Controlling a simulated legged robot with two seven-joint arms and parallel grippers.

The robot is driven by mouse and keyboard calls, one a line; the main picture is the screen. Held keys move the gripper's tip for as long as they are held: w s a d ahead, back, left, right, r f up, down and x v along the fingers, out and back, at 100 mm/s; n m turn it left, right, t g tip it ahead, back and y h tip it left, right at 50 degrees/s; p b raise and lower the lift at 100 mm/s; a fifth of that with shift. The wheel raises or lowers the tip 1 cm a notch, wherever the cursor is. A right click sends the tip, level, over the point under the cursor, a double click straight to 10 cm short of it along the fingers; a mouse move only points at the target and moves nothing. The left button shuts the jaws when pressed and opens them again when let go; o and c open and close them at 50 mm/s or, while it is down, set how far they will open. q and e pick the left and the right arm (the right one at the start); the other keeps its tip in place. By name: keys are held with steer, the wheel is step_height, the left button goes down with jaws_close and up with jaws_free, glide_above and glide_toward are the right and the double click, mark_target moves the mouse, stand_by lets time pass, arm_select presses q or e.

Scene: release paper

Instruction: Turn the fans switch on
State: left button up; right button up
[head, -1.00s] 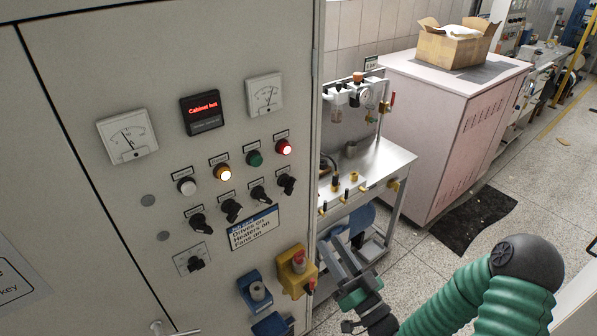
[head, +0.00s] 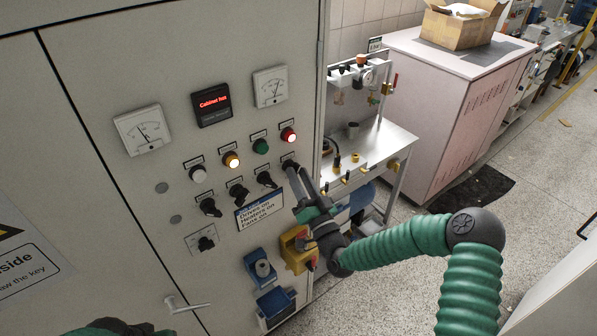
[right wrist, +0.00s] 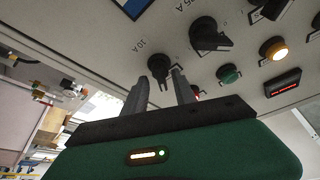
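A row of black rotary switches (head: 238,194) sits below the lamps on the cabinet panel; their small labels are unreadable, so I cannot tell which is the fans switch. My right gripper (head: 293,172) reaches the rightmost switch and partly covers it in the head view. In the right wrist view, the fingers of my right gripper (right wrist: 157,90) are apart, one on each side of that rightmost black knob (right wrist: 160,67). I cannot tell whether they touch it. Part of my left arm shows at the bottom left of the head view; its fingers are out of view.
A sign (head: 258,212) reading drives, heaters and fans on is below the switches. Lit amber (head: 231,160) and red (head: 288,135) lamps are above. A yellow box (head: 298,250) and blue sockets (head: 262,268) stick out lower down. A metal bench (head: 385,145) stands right.

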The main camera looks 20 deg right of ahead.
steer(key=shift+w+a+r, duration=0.1)
steer(key=shift+w+a, duration=0.05)
steer(key=shift+w, duration=0.15)
steer(key=shift+c, duration=0.3)
jaws_close()
steer(key=m+h, duration=0.2)
steer(key=m, duration=0.2)
steer(key=shift+m+g, duration=0.3)
steer(key=shift+g, duration=0.1)
steer(key=shift+c, duration=0.2)
jaws_free()
steer(key=shift+o, duration=0.5)
